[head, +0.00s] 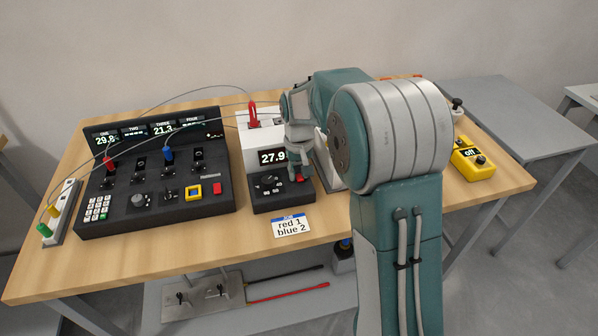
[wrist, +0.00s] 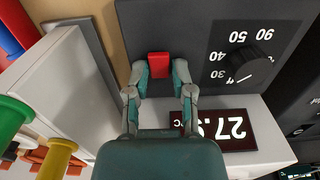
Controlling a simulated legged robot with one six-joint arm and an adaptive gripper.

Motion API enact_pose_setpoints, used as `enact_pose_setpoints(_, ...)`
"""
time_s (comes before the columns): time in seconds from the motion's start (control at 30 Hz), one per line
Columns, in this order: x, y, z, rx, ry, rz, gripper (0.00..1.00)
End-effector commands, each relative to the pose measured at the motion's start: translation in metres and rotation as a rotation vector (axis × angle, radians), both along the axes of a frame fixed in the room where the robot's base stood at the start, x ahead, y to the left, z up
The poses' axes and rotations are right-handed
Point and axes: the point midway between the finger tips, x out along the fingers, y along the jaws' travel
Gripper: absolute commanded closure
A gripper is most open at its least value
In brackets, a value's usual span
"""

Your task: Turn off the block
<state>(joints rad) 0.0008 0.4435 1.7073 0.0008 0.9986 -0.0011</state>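The block (head: 262,132) is a white unit with a dark sloped front panel. It stands in the middle of the table, and its lit display (head: 272,157) reads 27.9. The display also shows upside down in the wrist view (wrist: 235,128), beside a black dial (wrist: 250,66) with printed numbers. A red switch (wrist: 159,59) sits on the dark panel. My gripper (wrist: 160,72) is over this panel, its two fingers parted on either side of the switch. A narrow gap seems to show; contact is unclear. In the head view my gripper (head: 299,172) partly hides the panel's right side.
A large black control panel (head: 150,215) with displays, knobs and plugs stands left. Cables run from it to the block. A label card (head: 291,225) reads "red 1 blue 2". A yellow box (head: 474,163) showing "off" stands right. A white object (wrist: 48,85) stands close beside my gripper.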

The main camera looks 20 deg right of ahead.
Motion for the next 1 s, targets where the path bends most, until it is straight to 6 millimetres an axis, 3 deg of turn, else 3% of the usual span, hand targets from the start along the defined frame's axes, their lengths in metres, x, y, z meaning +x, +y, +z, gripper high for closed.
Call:
enact_pose_setpoints(0.47, 0.0, 0.0, 0.005, -0.001, -0.003, 0.0, 0.4)
enact_pose_setpoints(1.0, 0.003, 0.001, 0.103, -0.001, -0.004, 0.0, 0.4)
